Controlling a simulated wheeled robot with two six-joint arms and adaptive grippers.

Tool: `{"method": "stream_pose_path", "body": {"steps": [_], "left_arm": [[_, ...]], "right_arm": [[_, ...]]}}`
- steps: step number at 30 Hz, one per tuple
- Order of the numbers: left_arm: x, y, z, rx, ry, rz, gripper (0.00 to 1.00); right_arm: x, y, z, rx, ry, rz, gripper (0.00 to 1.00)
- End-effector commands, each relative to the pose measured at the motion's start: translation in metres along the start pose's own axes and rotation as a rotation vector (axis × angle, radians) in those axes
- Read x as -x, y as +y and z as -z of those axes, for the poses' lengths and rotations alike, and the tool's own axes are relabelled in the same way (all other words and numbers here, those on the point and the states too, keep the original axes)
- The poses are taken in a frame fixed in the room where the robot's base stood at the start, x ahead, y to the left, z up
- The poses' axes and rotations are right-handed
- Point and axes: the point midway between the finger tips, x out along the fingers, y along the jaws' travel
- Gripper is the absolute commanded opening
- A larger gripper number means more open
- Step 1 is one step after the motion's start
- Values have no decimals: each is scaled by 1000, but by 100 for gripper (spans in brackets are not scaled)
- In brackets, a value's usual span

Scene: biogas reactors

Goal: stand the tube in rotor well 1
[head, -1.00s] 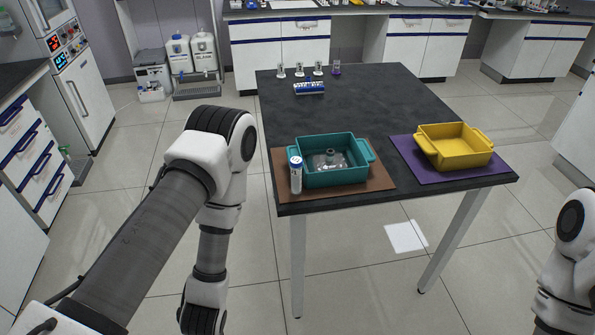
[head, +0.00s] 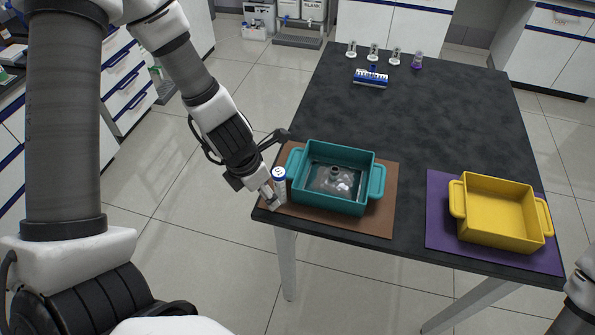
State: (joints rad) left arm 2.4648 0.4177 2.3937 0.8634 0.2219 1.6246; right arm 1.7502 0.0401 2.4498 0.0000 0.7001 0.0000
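The tube (head: 280,190) has a blue cap with a white top. It stands upright on the brown mat, at the left front corner of the teal box. My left gripper (head: 271,191) is right at the tube from the left, its fingertips beside or around the tube body. I cannot tell whether it has closed on it. A clear-grey round piece with a central knob (head: 335,181) lies inside the teal box; I cannot make out any numbered wells on it. My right gripper is out of view; only part of my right arm shows at the lower right edge.
The teal box (head: 369,185) stands on the brown mat (head: 385,218). A yellow box (head: 500,215) sits on a purple mat (head: 437,215) to the right. A blue-and-white rack (head: 371,78) and several small cups (head: 373,53) stand at the back. The dark table (head: 430,120) is clear between.

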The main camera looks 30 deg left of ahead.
Motion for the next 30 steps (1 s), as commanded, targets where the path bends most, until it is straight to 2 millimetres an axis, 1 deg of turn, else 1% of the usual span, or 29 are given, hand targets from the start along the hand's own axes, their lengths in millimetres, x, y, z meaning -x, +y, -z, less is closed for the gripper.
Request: {"method": "stream_pose_path", "body": {"steps": [1,3,6,8,10,12,17,20,21,22,24,30], "left_arm": [[19,4,-14,9,-46,-5,64],[36,7,-28,15,-96,-11,64],[54,10,-41,18,-147,-19,64],[58,12,-46,17,-163,-23,64],[52,12,-48,14,-169,-27,64],[39,13,-48,13,-169,-28,64],[18,15,-52,11,-167,-27,64],[-2,18,-54,12,-166,-28,64],[-10,18,-55,11,-167,-29,64],[-15,18,-56,10,-167,-29,64],[-19,19,-58,12,-167,-27,64],[-16,18,-60,13,-167,-27,64]], "right_arm": [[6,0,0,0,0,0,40],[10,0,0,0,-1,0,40],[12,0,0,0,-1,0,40],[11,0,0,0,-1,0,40],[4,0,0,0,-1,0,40],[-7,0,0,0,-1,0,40],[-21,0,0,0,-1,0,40],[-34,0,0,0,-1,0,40],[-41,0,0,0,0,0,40],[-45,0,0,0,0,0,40],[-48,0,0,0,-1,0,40],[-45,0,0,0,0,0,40]]}}
